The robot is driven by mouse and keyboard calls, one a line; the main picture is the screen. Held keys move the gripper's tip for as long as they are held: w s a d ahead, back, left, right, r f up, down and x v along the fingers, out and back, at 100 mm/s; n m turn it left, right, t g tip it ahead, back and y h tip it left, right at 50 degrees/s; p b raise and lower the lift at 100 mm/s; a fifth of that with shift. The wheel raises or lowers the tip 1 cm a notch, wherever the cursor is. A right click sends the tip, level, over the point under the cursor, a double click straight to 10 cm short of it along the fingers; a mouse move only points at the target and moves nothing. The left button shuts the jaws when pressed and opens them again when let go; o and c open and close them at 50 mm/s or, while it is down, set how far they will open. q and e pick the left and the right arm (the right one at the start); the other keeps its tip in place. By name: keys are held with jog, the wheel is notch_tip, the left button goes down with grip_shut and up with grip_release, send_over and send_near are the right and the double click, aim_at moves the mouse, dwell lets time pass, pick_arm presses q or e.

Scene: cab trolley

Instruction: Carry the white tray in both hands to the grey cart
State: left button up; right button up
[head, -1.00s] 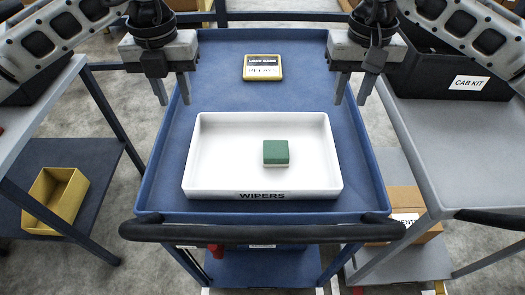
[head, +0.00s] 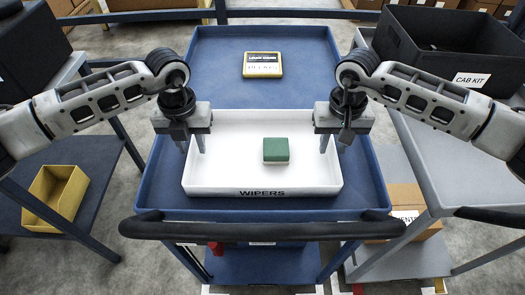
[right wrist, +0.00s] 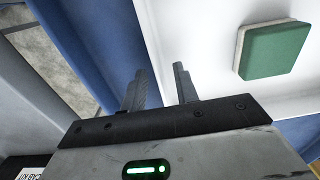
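The white tray (head: 240,191), labelled WIPERS, rests on the blue cart (head: 215,50) in the middle. A green block with a pale base (head: 276,149) lies inside it, right of centre. My left gripper (head: 192,146) is open at the tray's left wall. My right gripper (head: 332,146) is open at the right wall. In the right wrist view its two fingers (right wrist: 159,88) are apart, with the tray's side wall running between them; contact cannot be told. The grey cart (head: 425,150) stands to the right of the blue cart.
A black CAB KIT bin (head: 430,58) takes up the far part of the grey cart; its nearer top is clear. A yellow-edged box (head: 262,64) lies on the blue cart behind the tray. A black handle bar (head: 260,229) crosses the blue cart's near side. A yellow bin (head: 55,195) sits lower left.

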pick_arm(q)
jog(key=shift+f, duration=0.3)
pick_arm(e)
jog(key=shift+f, duration=0.3)
pick_arm(q)
grip_shut()
pick_arm(e)
grip_shut()
pick_arm(q)
jog(key=shift+r, duration=0.15)
pick_arm(e)
jog(key=shift+r, duration=0.15)
